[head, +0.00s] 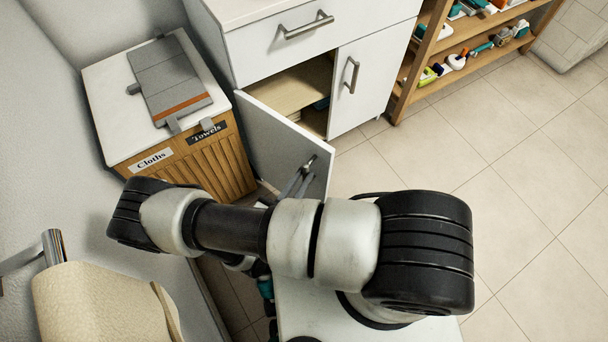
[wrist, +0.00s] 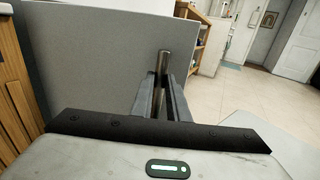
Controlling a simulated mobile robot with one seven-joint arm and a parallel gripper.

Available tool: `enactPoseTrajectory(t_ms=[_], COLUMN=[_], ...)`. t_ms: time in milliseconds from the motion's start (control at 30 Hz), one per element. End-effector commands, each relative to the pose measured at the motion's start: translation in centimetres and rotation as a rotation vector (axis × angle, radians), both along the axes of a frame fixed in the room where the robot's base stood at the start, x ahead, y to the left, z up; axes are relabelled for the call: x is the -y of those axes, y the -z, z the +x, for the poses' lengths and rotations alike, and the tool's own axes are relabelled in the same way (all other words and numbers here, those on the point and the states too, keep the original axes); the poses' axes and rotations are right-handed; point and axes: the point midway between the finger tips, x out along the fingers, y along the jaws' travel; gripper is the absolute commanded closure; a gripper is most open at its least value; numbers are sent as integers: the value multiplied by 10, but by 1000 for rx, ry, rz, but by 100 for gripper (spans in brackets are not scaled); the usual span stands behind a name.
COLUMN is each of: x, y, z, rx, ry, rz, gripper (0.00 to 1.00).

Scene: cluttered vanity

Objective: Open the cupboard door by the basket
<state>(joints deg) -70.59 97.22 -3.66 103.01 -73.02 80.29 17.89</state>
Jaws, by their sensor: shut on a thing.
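The cupboard door (head: 275,139) by the basket is a light grey panel. It stands swung well out from the white cabinet, and the shelf inside shows behind it. In the wrist view the door (wrist: 98,62) fills the left and middle. My gripper (head: 305,178) is at the door's free edge side, shut on the metal door handle (wrist: 163,60). The fingers (wrist: 164,78) hold the upright bar between them. The basket (head: 203,165) is a slatted wooden hamper with a white top and labels "Cloths" and "Towels", just left of the door. My arm hides the door's lower part.
A drawer (head: 305,48) and a second, shut door (head: 372,77) are on the cabinet. A wooden shelf unit (head: 450,45) with small items stands at right. A paper roll (head: 95,305) is at lower left. The tiled floor (head: 500,170) at right is clear.

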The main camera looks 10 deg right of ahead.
Motion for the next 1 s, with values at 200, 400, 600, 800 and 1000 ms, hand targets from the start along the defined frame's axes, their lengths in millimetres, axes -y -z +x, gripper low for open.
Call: enactPoseTrajectory(t_ms=[200, 400, 600, 800, 1000], x=[-16, -16, -16, -16, -14], y=[-3, -3, -3, -3, -2], z=[7, 7, 7, 6, 5], rx=[13, 13, 14, 12, 8], ry=[-37, -38, -38, -37, -34], rz=[9, 9, 10, 9, 7], gripper=[100, 100, 100, 67, 67])
